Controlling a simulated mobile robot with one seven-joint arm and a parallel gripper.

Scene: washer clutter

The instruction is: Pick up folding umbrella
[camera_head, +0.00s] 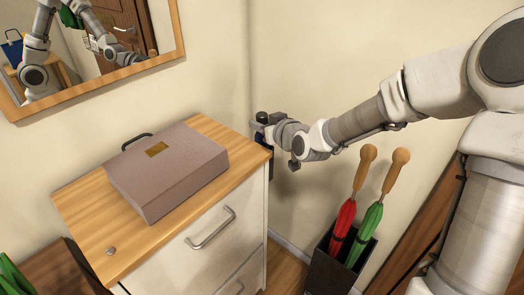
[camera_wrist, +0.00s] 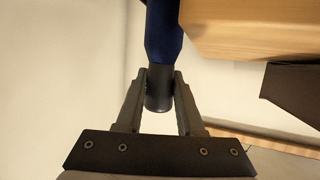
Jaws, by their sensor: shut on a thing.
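The folding umbrella, dark blue with a black handle, shows in the wrist view (camera_wrist: 163,35). My gripper (camera_wrist: 160,88) is shut on its black handle, with one finger on each side. The blue part extends beyond the fingers and is cut off by the top of that view.
A wooden-topped cabinet (camera_head: 82,215) carries a mauve briefcase (camera_head: 165,170) and a small round object (camera_head: 110,251). A dark stand (camera_head: 330,272) holds a red umbrella (camera_head: 342,222) and a green umbrella (camera_head: 365,230). A framed mirror (camera_head: 178,30) hangs at upper left. Walls are close behind my gripper.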

